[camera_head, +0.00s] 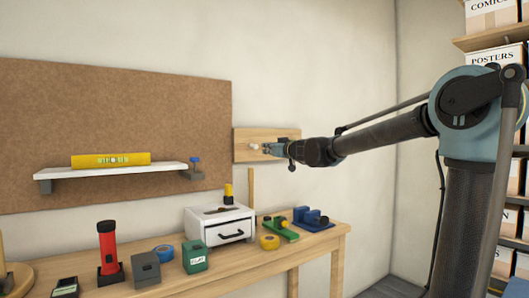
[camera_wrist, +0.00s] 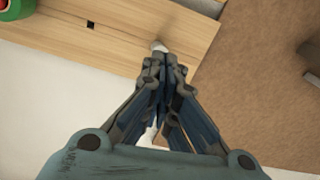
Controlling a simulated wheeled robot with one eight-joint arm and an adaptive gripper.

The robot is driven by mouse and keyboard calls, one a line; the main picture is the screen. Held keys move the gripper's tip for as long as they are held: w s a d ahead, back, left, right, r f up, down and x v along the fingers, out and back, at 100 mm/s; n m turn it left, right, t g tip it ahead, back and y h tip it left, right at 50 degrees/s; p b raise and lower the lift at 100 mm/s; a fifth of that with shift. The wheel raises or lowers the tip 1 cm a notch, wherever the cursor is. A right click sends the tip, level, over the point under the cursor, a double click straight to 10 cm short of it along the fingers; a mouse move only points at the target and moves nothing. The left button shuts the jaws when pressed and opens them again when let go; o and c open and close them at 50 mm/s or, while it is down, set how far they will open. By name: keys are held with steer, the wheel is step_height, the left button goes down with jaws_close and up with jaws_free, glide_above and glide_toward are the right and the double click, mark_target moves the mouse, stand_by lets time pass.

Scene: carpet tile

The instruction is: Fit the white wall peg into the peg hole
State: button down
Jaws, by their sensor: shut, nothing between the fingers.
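The white wall peg (camera_head: 254,146) sticks out from the front of a wooden board (camera_head: 243,154) on the wall. In the wrist view the peg (camera_wrist: 158,46) shows just beyond my fingertips, against the board (camera_wrist: 120,45). A small dark square hole (camera_wrist: 90,25) shows in the board, apart from the peg. My gripper (camera_head: 268,148) is shut and empty, close to the peg; it also shows in the wrist view (camera_wrist: 162,62). Whether the fingertips touch the peg, and how the peg's far end sits, cannot be told.
A brown pinboard (camera_head: 120,110) with a white shelf (camera_head: 120,172) is left of the board. Below stands a workbench (camera_head: 240,262) with a white drawer box (camera_head: 219,225), a red flashlight (camera_head: 107,245) and several small items. Part of a green and red thing (camera_wrist: 14,10) shows top left.

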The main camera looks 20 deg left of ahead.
steer(key=v, duration=0.8)
steer(key=shift+d, duration=0.2)
steer(key=shift+s, duration=0.1)
steer(key=m, duration=1.8)
glide_toward(256, 147)
steer(key=shift+x, duration=3.3)
steer(key=shift+w+a, duration=0.25)
steer(key=shift+w, duration=0.1)
